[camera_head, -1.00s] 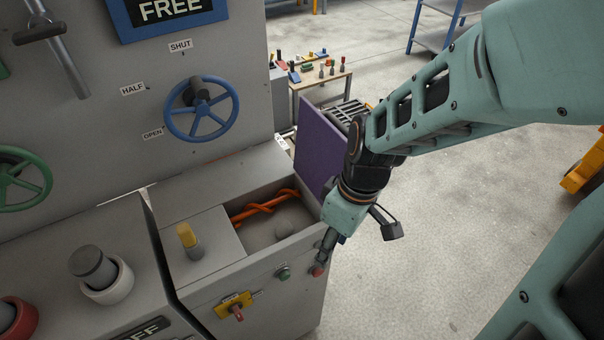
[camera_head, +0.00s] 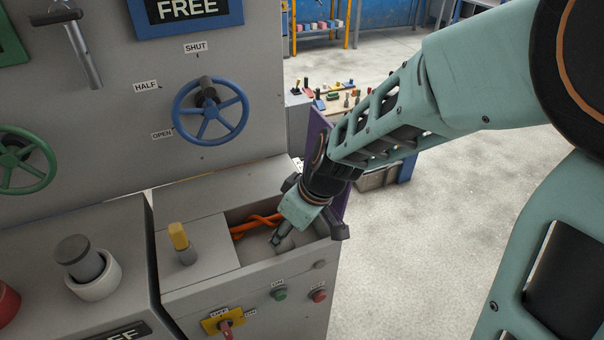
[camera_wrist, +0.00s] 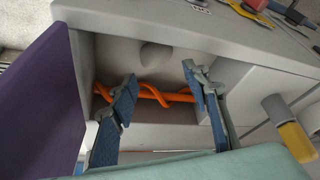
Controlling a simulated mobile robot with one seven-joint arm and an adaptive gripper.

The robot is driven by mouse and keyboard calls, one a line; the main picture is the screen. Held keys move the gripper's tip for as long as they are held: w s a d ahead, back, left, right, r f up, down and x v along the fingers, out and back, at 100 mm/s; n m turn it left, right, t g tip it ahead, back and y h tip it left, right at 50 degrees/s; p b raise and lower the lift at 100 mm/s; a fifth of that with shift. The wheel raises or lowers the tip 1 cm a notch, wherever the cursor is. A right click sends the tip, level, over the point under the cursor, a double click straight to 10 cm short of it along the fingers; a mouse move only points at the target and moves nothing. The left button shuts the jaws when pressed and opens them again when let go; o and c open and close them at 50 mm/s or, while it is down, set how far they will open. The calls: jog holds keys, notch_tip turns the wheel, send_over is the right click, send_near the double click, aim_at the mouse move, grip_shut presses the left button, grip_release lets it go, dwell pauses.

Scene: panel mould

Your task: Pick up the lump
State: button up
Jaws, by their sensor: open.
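The lump (camera_wrist: 155,54) is a rounded grey mound of the same colour as the recess (camera_wrist: 118,50) it sits in, in the top of the grey cabinet. My gripper (camera_wrist: 159,72) is open, its two blue-padded fingers apart and empty. In the wrist view the lump shows beyond the gap between the fingertips, and I see no contact. In the head view my gripper (camera_head: 277,239) points down into the recess and partly covers the lump. An orange twisted cable (camera_wrist: 152,96) lies in the recess across the view between the fingers.
A purple lid (camera_wrist: 38,95) stands open beside the recess. A yellow-topped handle (camera_head: 179,238) stands on the cabinet to the left. Green (camera_head: 280,294) and red (camera_head: 318,296) buttons are on the cabinet front. A blue wheel (camera_head: 211,111) is on the panel behind. Floor at right is clear.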

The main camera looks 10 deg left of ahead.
aim_at(285, 242)
jog(key=x, duration=0.2)
jog(key=d+x, duration=0.1)
jog(key=x, duration=0.1)
jog(key=shift+s+a+f, duration=0.1)
jog(key=shift+a+f, duration=0.05)
jog(key=shift+f, duration=0.4)
jog(key=shift+a+f, duration=0.15)
jog(key=shift+f, duration=0.3)
jog(key=c, duration=1)
jog(key=shift+o, duration=0.2)
jog(key=shift+r, duration=0.15)
